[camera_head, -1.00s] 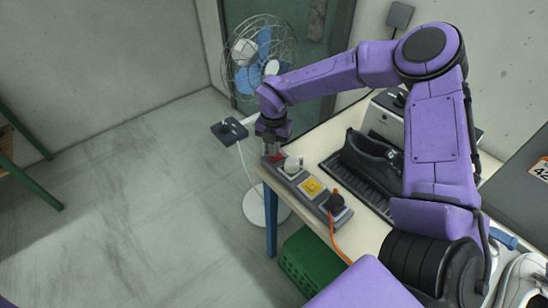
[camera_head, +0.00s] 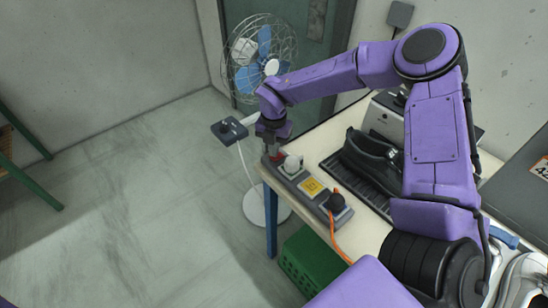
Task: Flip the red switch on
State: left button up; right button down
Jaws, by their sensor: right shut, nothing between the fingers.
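The red switch (camera_head: 277,155) sits at the far left end of a grey power strip (camera_head: 322,204) on the table's left edge. Only part of it shows under my right gripper. My right gripper (camera_head: 272,150) points down right above the switch, shut and empty; I cannot tell if its tips touch the switch. Whether the switch is on or off cannot be made out. My left gripper is not in view.
A black shoe (camera_head: 372,160) lies on the table. A fan (camera_head: 262,60) stands behind; a green crate (camera_head: 303,262) is below.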

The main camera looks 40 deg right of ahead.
jog(key=shift+f+b, duration=0.65)
jog(key=shift+f, duration=0.2)
jog(key=shift+s+r, duration=0.1)
jog(key=shift+r, duration=0.05)
jog(key=shift+r+p, duration=2.55)
jog(key=shift+r, duration=0.85)
